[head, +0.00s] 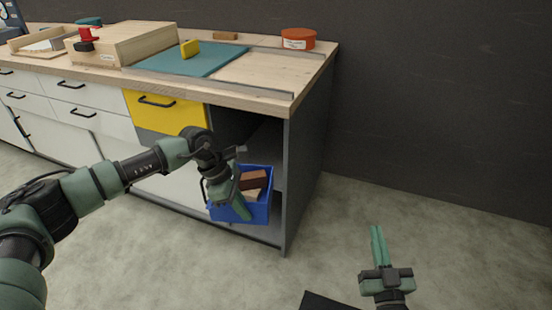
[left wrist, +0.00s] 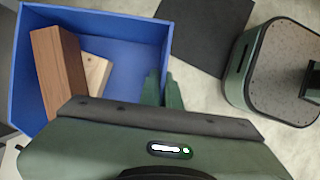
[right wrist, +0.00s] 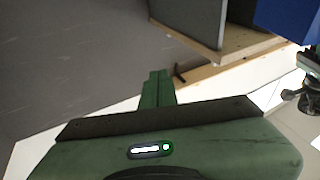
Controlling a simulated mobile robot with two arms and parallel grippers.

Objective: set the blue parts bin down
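The blue parts bin (head: 262,211) is in front of the open right-hand compartment of the workbench. It also shows in the left wrist view (left wrist: 120,25). It holds a red-brown block (head: 253,179) and a pale wooden block (left wrist: 97,75). My left gripper (head: 242,208) is shut on the bin's near wall, one finger inside and one outside, as the left wrist view shows (left wrist: 162,88). The bin's underside is hidden, so I cannot tell whether anything supports it. My right gripper (head: 378,242) is shut and empty over the floor, right of the workbench.
The workbench top (head: 262,72) carries a teal mat (head: 190,62), a yellow block (head: 190,49), an orange round container (head: 298,39) and a wooden box (head: 125,43). A grey side panel (head: 305,160) bounds the compartment. The floor to the right is mostly clear.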

